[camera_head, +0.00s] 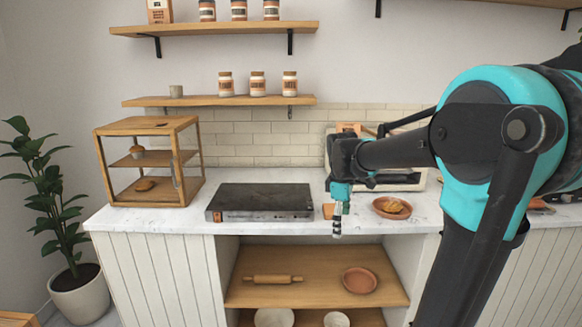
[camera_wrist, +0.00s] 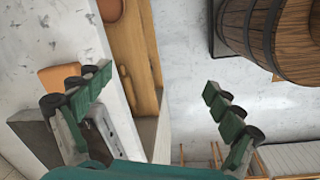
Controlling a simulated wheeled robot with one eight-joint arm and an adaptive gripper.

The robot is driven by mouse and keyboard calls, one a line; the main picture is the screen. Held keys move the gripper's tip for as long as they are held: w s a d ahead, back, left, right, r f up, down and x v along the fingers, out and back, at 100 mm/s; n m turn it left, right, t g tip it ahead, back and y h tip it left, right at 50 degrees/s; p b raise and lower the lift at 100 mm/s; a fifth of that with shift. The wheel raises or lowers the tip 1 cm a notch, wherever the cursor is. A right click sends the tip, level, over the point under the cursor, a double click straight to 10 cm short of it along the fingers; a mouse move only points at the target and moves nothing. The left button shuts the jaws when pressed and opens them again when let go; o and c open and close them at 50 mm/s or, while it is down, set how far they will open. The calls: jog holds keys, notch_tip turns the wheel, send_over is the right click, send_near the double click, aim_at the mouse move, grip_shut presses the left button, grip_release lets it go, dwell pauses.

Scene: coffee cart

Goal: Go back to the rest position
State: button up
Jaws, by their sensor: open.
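My gripper (camera_head: 338,212) hangs over the front of the white counter (camera_head: 385,224), its fingers pointing down, between the dark flat griddle (camera_head: 259,202) and a terracotta plate (camera_head: 380,210) with a pastry (camera_head: 392,205). In the wrist view, my gripper (camera_wrist: 157,80) has its two green-padded fingers spread wide with nothing between them. The counter edge and shelf pass behind the gap.
A small orange-brown block (camera_head: 328,211) lies beside the gripper. A toaster-like appliance (camera_head: 405,180) stands behind. Left is a wooden display case (camera_head: 150,200). Shelves below hold a rolling pin (camera_head: 273,279) and terracotta dish (camera_head: 360,280). A barrel (camera_wrist: 275,35) shows in the wrist view.

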jog(key=s+d+f+m+t+y, duration=0.1)
jog(key=s+d+f+m+t, duration=0.2)
jog(key=s+f+m, duration=1)
jog(key=s+f, duration=0.3)
jog(key=s, duration=0.1)
jog(key=shift+s+d+f+m, duration=0.15)
jog(key=shift+s+d+m, duration=0.15)
jog(key=shift+s, duration=0.05)
jog(key=shift+o, duration=0.5)
